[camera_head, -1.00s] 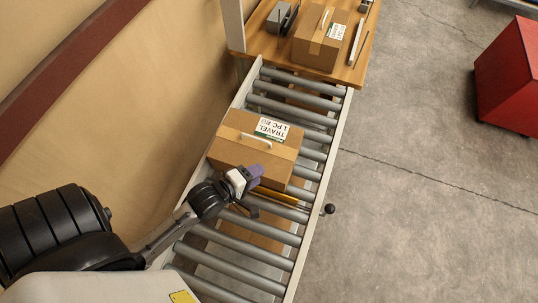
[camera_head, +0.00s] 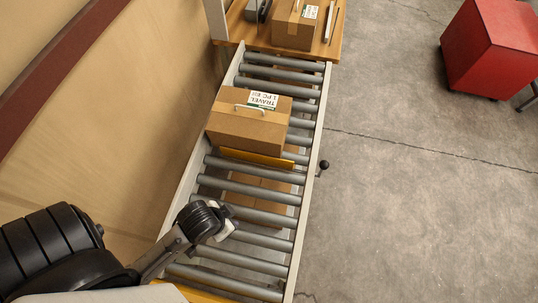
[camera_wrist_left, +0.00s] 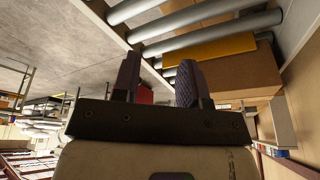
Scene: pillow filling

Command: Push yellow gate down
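The yellow gate (camera_head: 257,158) is a flat bar across the roller conveyor, right in front of the near side of a cardboard box (camera_head: 245,133). In the left wrist view the gate (camera_wrist_left: 212,50) shows as a yellow plate between the rollers and the box (camera_wrist_left: 240,77). My left gripper (camera_head: 226,228) is above the rollers on the near side of the gate, apart from it. In the left wrist view my left gripper's fingers (camera_wrist_left: 160,82) are spread with nothing between them. The head view hides part of them behind the wrist. My right gripper is out of view.
A black knob (camera_head: 323,164) sticks out on the conveyor's right side, level with the gate. A second box (camera_head: 295,25) stands on the wooden table (camera_head: 262,37) at the far end. A red cabinet (camera_head: 490,50) stands on the floor at right. The near rollers are clear.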

